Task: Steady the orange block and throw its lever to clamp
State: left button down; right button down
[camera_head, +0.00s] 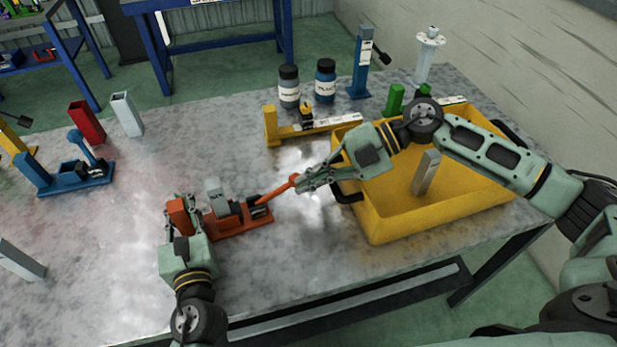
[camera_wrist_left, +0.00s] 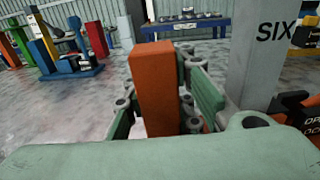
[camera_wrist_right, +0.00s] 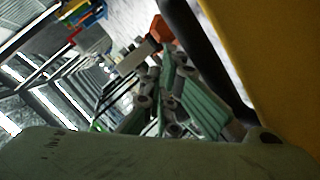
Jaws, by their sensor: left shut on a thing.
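The orange block (camera_head: 240,225) lies on the table, with an upright orange post at its left end. A grey piece marked SIX (camera_wrist_left: 262,50) stands in it. My left gripper (camera_head: 180,212) is shut on the orange post (camera_wrist_left: 153,88), one finger on each side. The orange lever (camera_head: 270,195) slants up to the right from the block and ends in a rounded tip. My right gripper (camera_head: 302,183) is at this tip, its fingers close together and appearing shut. In the right wrist view (camera_wrist_right: 165,70) I cannot tell whether they touch the lever.
A yellow bin (camera_head: 400,222) with a grey bar (camera_head: 426,172) in it stands under my right arm. A yellow clamp block (camera_head: 310,130) and two dark bottles (camera_head: 325,82) stand behind. A blue clamp block (camera_head: 70,178) is at left. The table between is clear.

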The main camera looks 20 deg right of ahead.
jog(key=s+d+r, duration=0.3)
jog(key=d+r, duration=0.5)
jog(key=shift+s+d+r, duration=0.2)
jog(key=shift+s, duration=0.15)
dwell(0.4)
pick_arm(q)
jog(key=c, duration=1.1)
grip_release()
